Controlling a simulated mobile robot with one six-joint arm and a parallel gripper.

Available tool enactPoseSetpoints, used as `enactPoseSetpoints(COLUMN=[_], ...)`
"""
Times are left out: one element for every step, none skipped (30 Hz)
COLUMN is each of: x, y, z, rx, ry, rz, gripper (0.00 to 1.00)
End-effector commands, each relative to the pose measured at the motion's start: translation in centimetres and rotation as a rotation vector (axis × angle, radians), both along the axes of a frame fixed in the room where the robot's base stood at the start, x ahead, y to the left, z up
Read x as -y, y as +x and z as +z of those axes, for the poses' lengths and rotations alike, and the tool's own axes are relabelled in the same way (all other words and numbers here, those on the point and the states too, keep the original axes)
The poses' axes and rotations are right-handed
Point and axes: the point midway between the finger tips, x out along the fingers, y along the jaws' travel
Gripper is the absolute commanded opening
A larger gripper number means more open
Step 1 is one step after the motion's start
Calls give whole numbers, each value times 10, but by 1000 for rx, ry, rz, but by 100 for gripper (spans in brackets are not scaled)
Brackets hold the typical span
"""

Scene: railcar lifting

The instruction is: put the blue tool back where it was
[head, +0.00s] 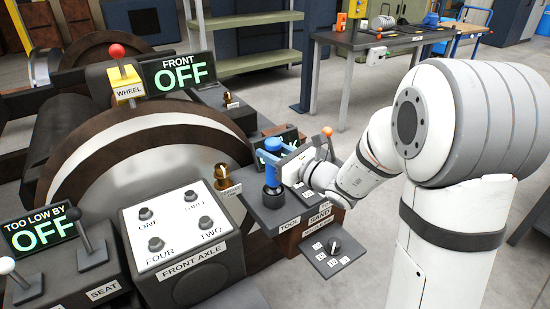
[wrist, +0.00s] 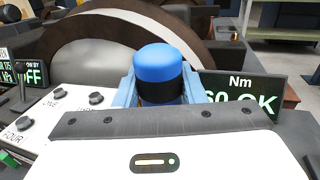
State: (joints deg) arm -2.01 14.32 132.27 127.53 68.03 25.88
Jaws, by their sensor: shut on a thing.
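The blue tool (head: 272,176) is upright, with a blue upper part and a dark band. It is over the grey plate (head: 262,215) labelled TOOL, and its lower end is at or just above that plate; I cannot tell whether it touches. My gripper (head: 270,158) comes from the right and is shut on the tool with its light blue fingers. In the wrist view the tool's rounded blue top (wrist: 163,62) stands between the two fingers. Its lower end is hidden there by the gripper body.
A display (wrist: 240,92) reading Nm and 60 OK stands right behind the tool. The front axle box (head: 180,245) with several knobs is at the left. A brass knob (head: 222,176) and a small selector panel (head: 332,255) are close by. The large wheel (head: 150,170) rises behind.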

Motion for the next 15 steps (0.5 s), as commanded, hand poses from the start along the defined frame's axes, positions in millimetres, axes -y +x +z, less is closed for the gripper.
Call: enactPoseSetpoints(x=[0,0,0,0,0,1,1,1,1,1,1,1,1,1,1], y=[0,0,0,0,0,0,0,0,0,0,0,0,0,0,0], z=[-9,-10,-11,-10,-10,-9,-9,-9,-9,-10,-11,-13,-14,-13,-13], rx=[-2,0,2,3,4,4,4,3,3,3,3,3,3,1,1], ry=[1,1,2,2,2,2,2,1,2,2,2,2,2,1,1], rz=[0,0,0,-1,-1,-1,-1,-1,-1,-1,-1,-2,-2,-2,-2], gripper=[0,0,0,0,0,0,0,0,0,0,0,0,0,39,42])
